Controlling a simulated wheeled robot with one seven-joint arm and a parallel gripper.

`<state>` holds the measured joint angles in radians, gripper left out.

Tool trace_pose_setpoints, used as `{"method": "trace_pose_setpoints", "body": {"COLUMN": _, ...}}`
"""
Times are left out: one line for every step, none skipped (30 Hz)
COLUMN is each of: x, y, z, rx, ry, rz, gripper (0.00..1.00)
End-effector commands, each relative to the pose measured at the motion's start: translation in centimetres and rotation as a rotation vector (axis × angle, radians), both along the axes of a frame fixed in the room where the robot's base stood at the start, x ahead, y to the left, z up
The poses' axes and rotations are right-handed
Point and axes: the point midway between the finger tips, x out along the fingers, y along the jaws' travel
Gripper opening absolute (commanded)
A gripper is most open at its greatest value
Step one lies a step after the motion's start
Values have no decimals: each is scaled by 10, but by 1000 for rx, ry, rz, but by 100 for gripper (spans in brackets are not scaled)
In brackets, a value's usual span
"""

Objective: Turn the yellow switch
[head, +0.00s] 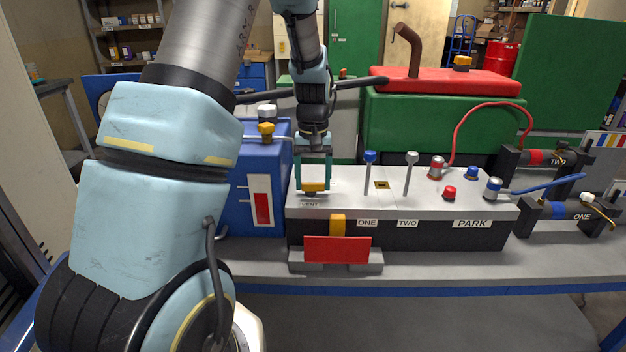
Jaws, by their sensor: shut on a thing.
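The yellow switch (314,187) is a small yellow knob on the left part of the grey top of a control box (440,205), behind a label that seems to read VENT. My gripper (314,182) points down over it, with its teal fingers on either side of the knob, shut on it. The fingers hide the knob's sides. How far the knob is turned cannot be told.
Blue-topped (370,158) and grey-topped (411,158) levers stand right of my gripper. A red plate (336,250) with a yellow block is in front. A blue box (252,190) stands left, a green tank (425,125) behind. Hoses run right to two cylinders (545,160).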

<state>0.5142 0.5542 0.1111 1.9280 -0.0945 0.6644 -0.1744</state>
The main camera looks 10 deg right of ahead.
Motion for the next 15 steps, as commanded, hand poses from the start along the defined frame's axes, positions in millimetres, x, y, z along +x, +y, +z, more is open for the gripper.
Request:
{"method": "trace_pose_setpoints", "body": {"x": 0, "y": 0, "z": 0, "rx": -1, "ry": -1, "rz": 3, "gripper": 19}}
{"method": "trace_pose_setpoints", "body": {"x": 0, "y": 0, "z": 0, "rx": -1, "ry": -1, "rz": 3, "gripper": 19}}
{"method": "trace_pose_setpoints", "body": {"x": 0, "y": 0, "z": 0, "rx": -1, "ry": -1, "rz": 3, "gripper": 19}}
{"method": "trace_pose_setpoints", "body": {"x": 0, "y": 0, "z": 0, "rx": -1, "ry": -1, "rz": 3, "gripper": 19}}
{"method": "trace_pose_setpoints", "body": {"x": 0, "y": 0, "z": 0, "rx": -1, "ry": -1, "rz": 3, "gripper": 19}}
{"method": "trace_pose_setpoints", "body": {"x": 0, "y": 0, "z": 0, "rx": -1, "ry": -1, "rz": 3, "gripper": 19}}
{"method": "trace_pose_setpoints", "body": {"x": 0, "y": 0, "z": 0, "rx": -1, "ry": -1, "rz": 3, "gripper": 78}}
{"method": "trace_pose_setpoints", "body": {"x": 0, "y": 0, "z": 0, "rx": -1, "ry": -1, "rz": 2, "gripper": 82}}
{"method": "trace_pose_setpoints", "body": {"x": 0, "y": 0, "z": 0, "rx": -1, "ry": -1, "rz": 2, "gripper": 86}}
{"method": "trace_pose_setpoints", "body": {"x": 0, "y": 0, "z": 0, "rx": -1, "ry": -1, "rz": 2, "gripper": 90}}
{"method": "trace_pose_setpoints", "body": {"x": 0, "y": 0, "z": 0, "rx": -1, "ry": -1, "rz": 2, "gripper": 93}}
{"method": "trace_pose_setpoints", "body": {"x": 0, "y": 0, "z": 0, "rx": -1, "ry": -1, "rz": 1, "gripper": 97}}
{"method": "trace_pose_setpoints", "body": {"x": 0, "y": 0, "z": 0, "rx": -1, "ry": -1, "rz": 1, "gripper": 100}}
{"method": "trace_pose_setpoints", "body": {"x": 0, "y": 0, "z": 0, "rx": -1, "ry": -1, "rz": 1, "gripper": 100}}
{"method": "trace_pose_setpoints", "body": {"x": 0, "y": 0, "z": 0, "rx": -1, "ry": -1, "rz": 1, "gripper": 100}}
